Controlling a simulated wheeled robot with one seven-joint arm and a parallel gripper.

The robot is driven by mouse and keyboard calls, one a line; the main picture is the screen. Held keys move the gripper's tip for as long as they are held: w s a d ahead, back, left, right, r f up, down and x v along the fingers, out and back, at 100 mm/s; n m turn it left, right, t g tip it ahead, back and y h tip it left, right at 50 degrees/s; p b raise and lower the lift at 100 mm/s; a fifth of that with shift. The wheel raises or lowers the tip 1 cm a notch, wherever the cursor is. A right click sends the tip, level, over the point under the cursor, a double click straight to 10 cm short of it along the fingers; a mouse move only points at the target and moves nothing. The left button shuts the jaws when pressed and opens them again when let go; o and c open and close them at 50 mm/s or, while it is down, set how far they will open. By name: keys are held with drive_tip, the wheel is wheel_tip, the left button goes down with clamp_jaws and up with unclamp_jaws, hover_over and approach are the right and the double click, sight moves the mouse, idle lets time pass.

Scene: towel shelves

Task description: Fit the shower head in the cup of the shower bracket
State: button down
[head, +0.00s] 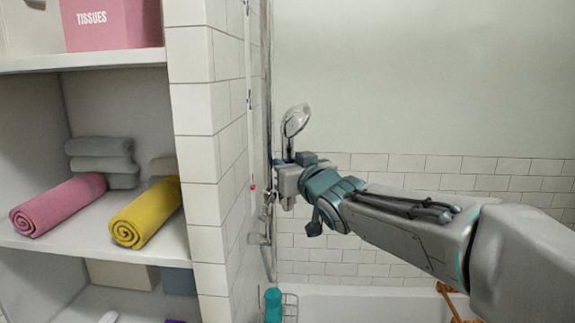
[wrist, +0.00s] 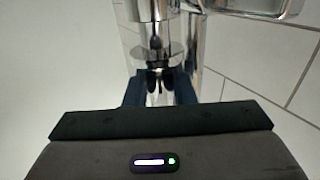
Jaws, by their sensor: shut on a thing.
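The chrome shower head (head: 296,120) stands upright, its round face tilted up, just right of the tiled wall corner in the head view. My gripper (head: 284,166) is at its lower end, close to the wall fittings. In the wrist view my gripper (wrist: 160,88) has its two dark fingers closed around a slim chrome handle (wrist: 159,98). Chrome parts (wrist: 157,28) with a round flange sit just beyond the fingers. I cannot tell which of these is the bracket's cup, nor whether the handle is inside it. The bracket is largely hidden by my gripper in the head view.
A tiled wall edge (head: 205,150) and chrome fittings (head: 266,215) are close to my gripper's left. Shelves at left hold a pink towel (head: 58,205) and a yellow towel (head: 146,212). A teal bottle (head: 273,305) stands below by the bathtub (head: 360,303). The right side is open.

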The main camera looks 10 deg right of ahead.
drive_tip(key=shift+f+b, duration=1.05)
drive_tip(key=shift+f, duration=0.15)
drive_tip(key=c, duration=1.1)
unclamp_jaws()
drive_tip(key=shift+w+d, duration=0.1)
drive_tip(key=shift+d, duration=0.1)
drive_tip(key=shift+a, duration=0.2)
drive_tip(key=shift+a, duration=0.1)
